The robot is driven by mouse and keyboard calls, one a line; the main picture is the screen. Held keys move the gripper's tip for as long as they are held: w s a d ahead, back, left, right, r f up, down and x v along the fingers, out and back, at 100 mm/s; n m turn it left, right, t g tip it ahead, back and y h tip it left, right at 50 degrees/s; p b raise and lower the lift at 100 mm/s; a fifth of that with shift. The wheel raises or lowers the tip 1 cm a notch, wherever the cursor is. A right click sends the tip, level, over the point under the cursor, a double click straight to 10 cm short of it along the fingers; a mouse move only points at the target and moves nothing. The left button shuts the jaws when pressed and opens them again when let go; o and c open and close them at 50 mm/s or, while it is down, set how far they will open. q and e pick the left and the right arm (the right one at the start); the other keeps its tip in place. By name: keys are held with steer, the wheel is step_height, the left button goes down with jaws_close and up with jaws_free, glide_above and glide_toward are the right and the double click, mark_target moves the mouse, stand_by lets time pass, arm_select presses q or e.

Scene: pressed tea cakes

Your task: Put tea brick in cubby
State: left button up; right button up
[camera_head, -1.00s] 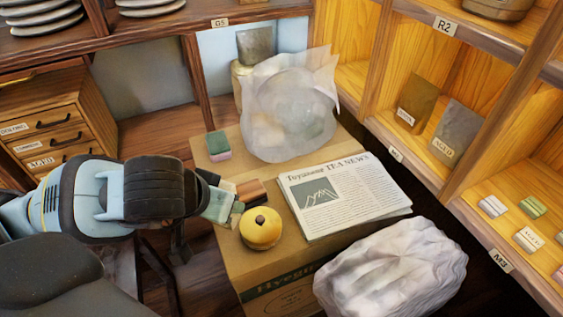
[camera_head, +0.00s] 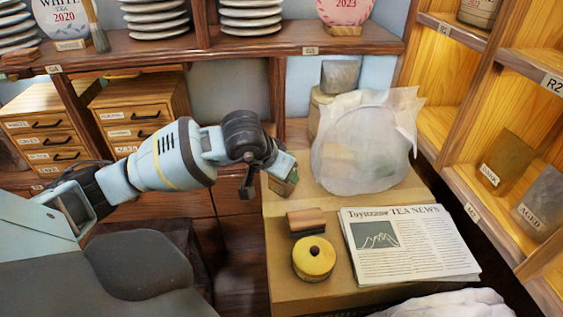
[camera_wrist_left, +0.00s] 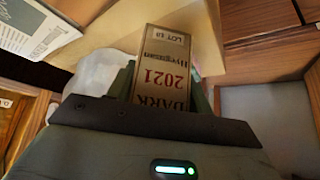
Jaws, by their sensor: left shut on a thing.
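My left gripper (camera_head: 281,178) is shut on a tea brick (camera_wrist_left: 170,75), by the left edge of a cardboard box (camera_head: 283,250). In the left wrist view the brick's label reads Hyegwan, DARK, 2021, and greenish fingers flank it. In the head view the gripper mostly hides the brick. My right gripper is out of view.
A white crumpled bundle (camera_head: 450,304) shows at the bottom. Small drawers (camera_head: 140,112) and a plate shelf (camera_head: 230,43) stand behind.

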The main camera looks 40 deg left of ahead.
mark_target(281, 182)
arm_select(q)
steer(key=shift+w+f, duration=0.1)
steer(key=shift+f, duration=1.6)
steer(key=shift+f+b, duration=0.1)
steer(key=shift+b, duration=0.2)
steer(key=shift+f, duration=0.1)
steer(key=o, duration=1)
steer(key=shift+o, duration=0.2)
steer(key=shift+r, duration=0.35)
steer(key=p+v, duration=0.1)
steer(key=v, duration=1)
steer(key=shift+s+r+p, duration=0.3)
